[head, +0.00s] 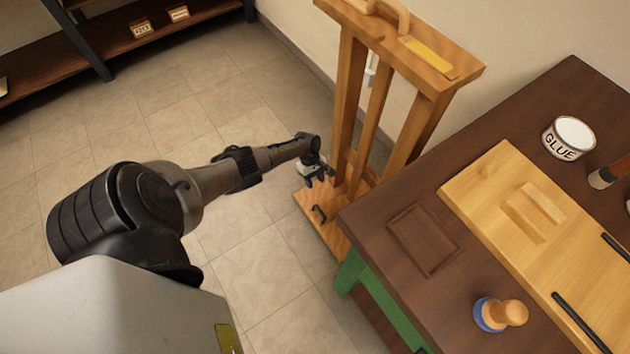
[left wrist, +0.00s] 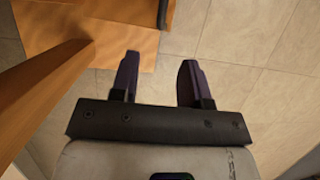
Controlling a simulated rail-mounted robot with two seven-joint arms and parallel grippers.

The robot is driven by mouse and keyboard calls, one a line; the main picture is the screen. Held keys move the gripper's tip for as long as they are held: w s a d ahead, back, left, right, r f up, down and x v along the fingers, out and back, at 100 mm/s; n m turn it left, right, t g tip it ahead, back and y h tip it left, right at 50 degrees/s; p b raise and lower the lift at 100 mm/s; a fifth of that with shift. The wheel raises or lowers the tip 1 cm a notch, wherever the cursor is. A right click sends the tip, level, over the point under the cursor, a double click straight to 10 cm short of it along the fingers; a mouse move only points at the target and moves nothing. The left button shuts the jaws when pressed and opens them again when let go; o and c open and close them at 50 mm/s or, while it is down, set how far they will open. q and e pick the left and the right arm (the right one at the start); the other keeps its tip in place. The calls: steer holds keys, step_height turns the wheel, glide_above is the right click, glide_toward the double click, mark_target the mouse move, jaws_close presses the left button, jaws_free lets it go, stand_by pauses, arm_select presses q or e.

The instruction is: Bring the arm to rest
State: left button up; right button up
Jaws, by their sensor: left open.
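My left gripper (head: 318,180) hangs at the end of my stretched left arm, beside the legs of a wooden stand (head: 372,110) and left of the table's corner. In the left wrist view my left gripper (left wrist: 160,82) has its two dark fingers apart, with nothing between them. Below the fingers are the stand's wooden base (left wrist: 115,35) and floor tiles. A wooden leg (left wrist: 40,95) of the stand is close on the left in that view. My right gripper does not show.
The dark table (head: 465,225) on green legs holds a glue tin (head: 568,138), a light wooden board (head: 530,215), a shallow square tray (head: 423,240) and a wooden-knobbed tool (head: 500,314). A shelf (head: 110,40) stands at the back left. The tiled floor (head: 150,140) is clear.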

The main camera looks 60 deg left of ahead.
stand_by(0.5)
arm_select(q)
steer(key=s+d+r+m+y+p, duration=0.1)
steer(key=s+d+r+m+p, duration=0.1)
steer(key=d+r+m+p, duration=0.3)
steer(key=s+d+r+m+g+p, duration=0.1)
steer(key=s+d+m, duration=0.15)
steer(key=d, duration=0.45)
steer(key=s+d+r+m+y+p, duration=0.1)
steer(key=d+r+m+p, duration=0.15)
steer(key=d+m, duration=0.3)
steer(key=s+d+r+m+t+p, duration=0.1)
steer(key=s+d+r+m+p, duration=0.35)
steer(key=d+r, duration=0.5)
steer(key=s+r+m+t+y+p, duration=0.1)
steer(key=s+r+m+t+p, duration=0.15)
steer(key=r, duration=0.95)
steer(key=s+r+m+t+y+p, duration=0.15)
steer(key=s+r+p, duration=0.25)
steer(key=r, duration=0.8)
step_height(320, 180, up, 37)
steer(key=d+p, duration=0.1)
steer(key=p, duration=3.6)
steer(key=shift+f, duration=0.2)
